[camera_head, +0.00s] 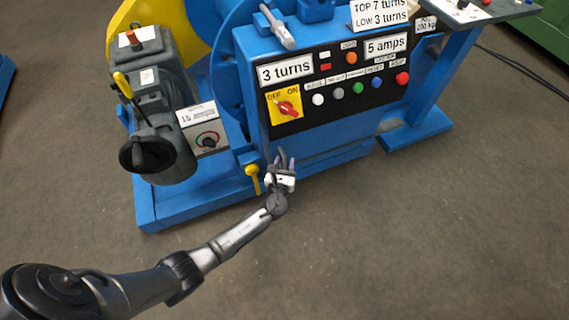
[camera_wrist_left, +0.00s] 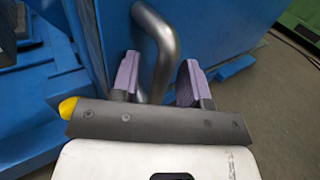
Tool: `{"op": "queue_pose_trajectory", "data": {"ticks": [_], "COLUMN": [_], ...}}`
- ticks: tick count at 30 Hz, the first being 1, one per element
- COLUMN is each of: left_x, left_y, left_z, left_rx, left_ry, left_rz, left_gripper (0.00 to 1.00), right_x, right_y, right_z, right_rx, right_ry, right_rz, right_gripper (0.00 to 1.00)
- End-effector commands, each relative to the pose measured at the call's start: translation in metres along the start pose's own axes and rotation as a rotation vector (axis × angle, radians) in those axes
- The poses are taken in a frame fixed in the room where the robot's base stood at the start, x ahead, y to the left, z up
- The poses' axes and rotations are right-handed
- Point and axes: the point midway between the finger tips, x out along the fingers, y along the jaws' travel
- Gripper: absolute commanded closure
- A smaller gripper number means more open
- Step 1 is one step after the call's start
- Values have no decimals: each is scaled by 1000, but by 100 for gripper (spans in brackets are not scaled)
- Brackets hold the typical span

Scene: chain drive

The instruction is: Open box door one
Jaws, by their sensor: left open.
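The blue box (camera_head: 330,128) stands in the middle of the head view, with a black control panel on its front. My left gripper (camera_head: 284,158) is at the lower left of this front, fingers pointing at it. In the left wrist view a bent grey metal handle (camera_wrist_left: 160,42) stands out from the blue face (camera_wrist_left: 215,30). The two purple-grey fingers are open, one on each side of the handle. A gap shows on the right side; contact on the left is hard to tell. The handle is hidden in the head view. My right gripper is not in view.
A yellow-headed lever (camera_head: 253,174) sits just left of my left gripper. A grey motor (camera_head: 160,110) is further left. The red rotary switch (camera_head: 287,108) and several buttons are above. The floor (camera_head: 400,230) in front and to the right is clear.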

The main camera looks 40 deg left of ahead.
Motion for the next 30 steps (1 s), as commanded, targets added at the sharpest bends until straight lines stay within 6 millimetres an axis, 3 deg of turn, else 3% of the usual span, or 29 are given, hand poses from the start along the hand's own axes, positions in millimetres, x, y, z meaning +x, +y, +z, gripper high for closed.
{"op": "queue_pose_trajectory", "data": {"ticks": [7,20,30], "left_x": [0,0,0], "left_y": [0,0,0], "left_z": [0,0,0], "left_rx": [0,0,0], "left_ry": [0,0,0], "left_rz": [0,0,1], "left_gripper": [60,100,100], "right_x": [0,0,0], "right_y": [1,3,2], "right_z": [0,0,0], "right_rx": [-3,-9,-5], "right_ry": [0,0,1], "right_rz": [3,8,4], "right_gripper": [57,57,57]}}
